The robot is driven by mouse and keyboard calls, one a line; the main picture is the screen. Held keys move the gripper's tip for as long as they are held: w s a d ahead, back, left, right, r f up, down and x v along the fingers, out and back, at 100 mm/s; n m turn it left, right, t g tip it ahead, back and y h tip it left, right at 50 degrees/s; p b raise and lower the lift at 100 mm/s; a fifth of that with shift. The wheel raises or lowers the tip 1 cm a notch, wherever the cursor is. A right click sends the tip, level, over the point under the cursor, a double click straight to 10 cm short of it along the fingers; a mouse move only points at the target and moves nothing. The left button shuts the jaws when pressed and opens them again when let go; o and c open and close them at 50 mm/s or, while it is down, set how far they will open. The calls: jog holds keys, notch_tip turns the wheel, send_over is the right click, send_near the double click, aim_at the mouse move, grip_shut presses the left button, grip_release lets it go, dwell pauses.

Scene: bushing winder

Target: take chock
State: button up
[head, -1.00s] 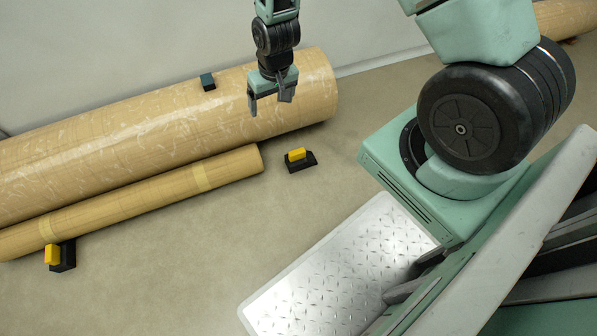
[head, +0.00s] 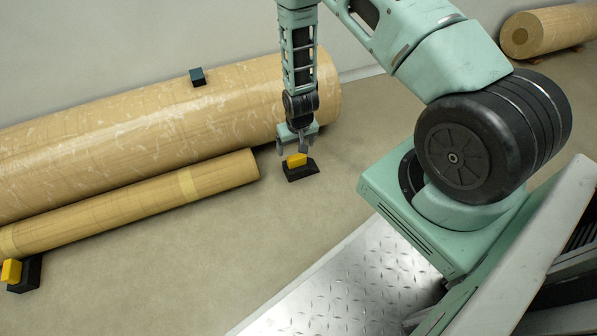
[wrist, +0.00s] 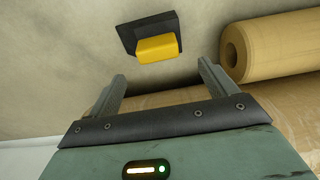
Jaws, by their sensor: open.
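A chock (head: 299,168), a black wedge with a yellow block on top, lies on the floor off the end of the thin roll. It also shows in the wrist view (wrist: 155,49), ahead of the fingertips and between their lines. My gripper (head: 295,149) is open and empty, pointing down just above the chock. In the wrist view my gripper's two fingers (wrist: 160,72) are spread wide, with a gap between them and the yellow block. A second black and yellow chock (head: 14,271) sits at the left against the thin roll.
A thick tan roll (head: 150,125) lies along the wall, with a thin roll (head: 130,200) in front. A small dark block (head: 197,77) sits at the thick roll's far side. Another roll (head: 555,30) is at the upper right. Floor around the near chock is clear.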

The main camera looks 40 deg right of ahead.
aim_at(297, 156)
notch_tip(297, 156, down, 2)
jog(key=shift+w+f+b, duration=0.1)
jog(key=shift+w+b, duration=0.05)
jog(key=shift+b, duration=0.2)
notch_tip(297, 156, down, 5)
jog(key=b, duration=0.4)
jog(key=shift+d, duration=0.15)
jog(key=c, duration=1.7)
